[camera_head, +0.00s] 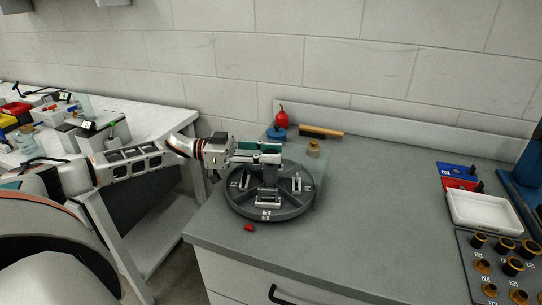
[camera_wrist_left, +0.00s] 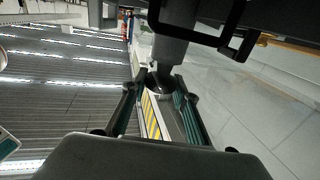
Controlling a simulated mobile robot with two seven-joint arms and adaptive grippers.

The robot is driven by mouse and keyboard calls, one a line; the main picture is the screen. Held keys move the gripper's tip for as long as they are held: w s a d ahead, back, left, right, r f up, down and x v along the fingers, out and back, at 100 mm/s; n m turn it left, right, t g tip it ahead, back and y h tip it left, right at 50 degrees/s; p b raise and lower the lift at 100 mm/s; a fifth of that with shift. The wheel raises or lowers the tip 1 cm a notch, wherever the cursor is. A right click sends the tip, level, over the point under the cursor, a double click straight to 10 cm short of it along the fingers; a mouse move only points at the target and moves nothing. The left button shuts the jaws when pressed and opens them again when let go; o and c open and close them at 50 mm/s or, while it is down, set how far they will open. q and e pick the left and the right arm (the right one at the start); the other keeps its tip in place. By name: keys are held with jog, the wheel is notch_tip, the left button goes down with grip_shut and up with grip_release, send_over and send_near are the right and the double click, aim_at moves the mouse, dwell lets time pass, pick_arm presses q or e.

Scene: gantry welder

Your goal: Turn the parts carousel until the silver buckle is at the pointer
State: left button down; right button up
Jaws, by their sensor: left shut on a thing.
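The parts carousel (camera_head: 290,209) is a dark round tray with spokes, on the grey bench. Silvery parts sit in its compartments: one at the front (camera_head: 268,197), one at the left and one at the right; I cannot tell which is the buckle. A small red piece (camera_head: 249,228), likely the pointer, lies on the bench just off the front-left rim. My left gripper (camera_head: 272,153) is over the middle of the carousel, shut on its upright centre post (camera_head: 269,174). In the left wrist view the fingers (camera_wrist_left: 163,78) close around a grey post. My right gripper is not in view.
The bench between is clear.

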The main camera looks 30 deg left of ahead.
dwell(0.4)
pick_arm(q)
jog(key=c, duration=1.6)
grip_release()
jog(key=shift+d, duration=0.1)
jog(key=shift+o, duration=0.2)
jog(key=v, duration=1.2)
jog(key=shift+r, duration=0.1)
